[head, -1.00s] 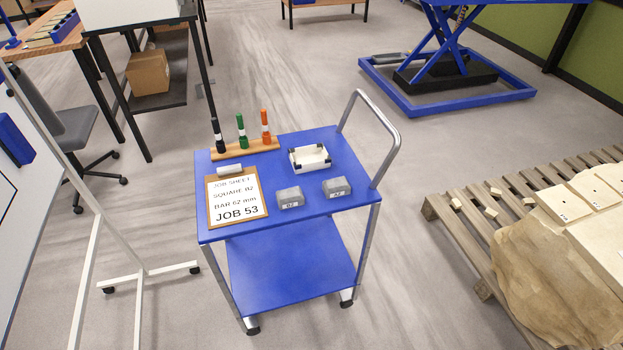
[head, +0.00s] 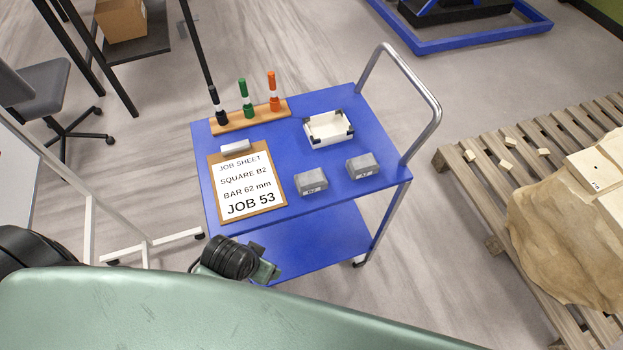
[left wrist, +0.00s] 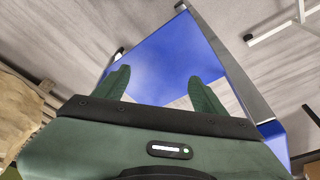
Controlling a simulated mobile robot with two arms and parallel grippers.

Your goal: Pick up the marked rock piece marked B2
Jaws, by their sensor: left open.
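The grey rock piece marked B2 (head: 311,179) sits on the blue top of the cart (head: 345,200), near its front edge; its label is small and blurred now. A similar grey piece (head: 362,165) sits just right of it, with a different label that is hard to read. My left gripper (left wrist: 162,92) shows in the left wrist view with two green fingers apart and nothing between them. A blue surface of the cart (left wrist: 160,50) lies beyond the fingers. Neither rock piece shows there. In the head view my arm crosses the bottom, and the fingertips are not clear. My right gripper is not in view.
A clipboard (head: 245,185) reading SQUARE B2, JOB 53 lies left of the rocks. A pen rack (head: 250,118) and white tray (head: 328,129) are behind. A metal handle (head: 432,105) rises at the right. A pallet (head: 470,190) with a large rock stands farther right.

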